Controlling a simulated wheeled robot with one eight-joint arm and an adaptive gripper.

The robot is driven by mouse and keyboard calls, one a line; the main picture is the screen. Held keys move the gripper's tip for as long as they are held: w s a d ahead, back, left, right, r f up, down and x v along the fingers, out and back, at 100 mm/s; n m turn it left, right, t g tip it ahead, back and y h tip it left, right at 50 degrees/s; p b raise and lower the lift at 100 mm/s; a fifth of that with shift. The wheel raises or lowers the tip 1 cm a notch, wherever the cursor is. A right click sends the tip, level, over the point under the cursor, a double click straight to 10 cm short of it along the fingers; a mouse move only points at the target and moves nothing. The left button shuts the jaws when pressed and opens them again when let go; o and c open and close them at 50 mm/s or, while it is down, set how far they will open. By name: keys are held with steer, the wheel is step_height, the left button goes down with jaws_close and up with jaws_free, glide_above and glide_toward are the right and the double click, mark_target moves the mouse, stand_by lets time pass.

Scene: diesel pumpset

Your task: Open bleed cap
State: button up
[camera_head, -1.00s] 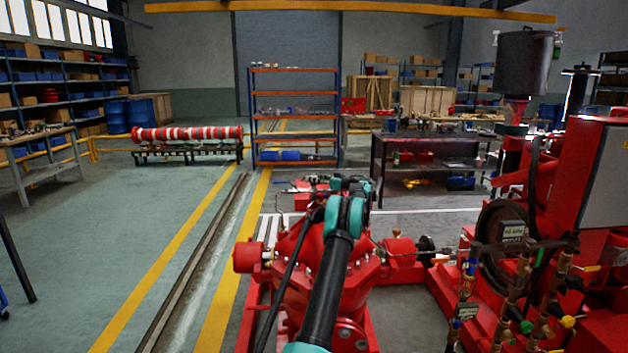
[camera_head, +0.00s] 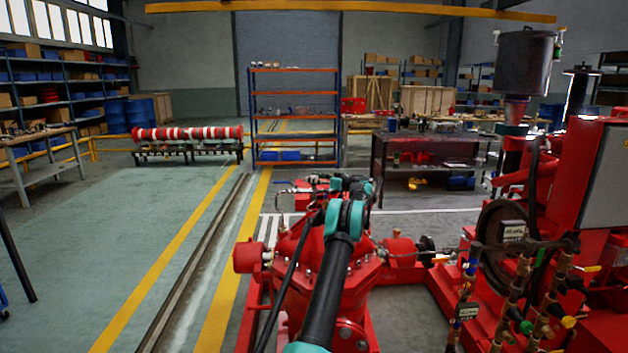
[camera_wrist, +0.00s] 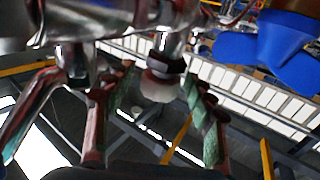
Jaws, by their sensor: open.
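In the wrist view, a pale round cap (camera_wrist: 160,88), which looks like the bleed cap, sits below a dark ring and a metal stem. My gripper (camera_wrist: 160,76) is open, with one green-padded finger on each side of the cap. Visible gaps lie between the pads and the cap, so it is not clamped. In the head view my black and teal arm reaches forward over the red pump body (camera_head: 300,270). The arm hides the cap and most of the gripper there.
Shiny metal pipework (camera_wrist: 80,25) crowds the top left of the wrist view, close to the fingers. A blue handle-like part (camera_wrist: 285,40) is at upper right. The red engine with valves and hoses (camera_head: 520,250) stands right of the pump. The floor at left is clear.

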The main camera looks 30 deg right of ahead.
steer(key=v, duration=1.2)
steer(key=shift+d, duration=0.1)
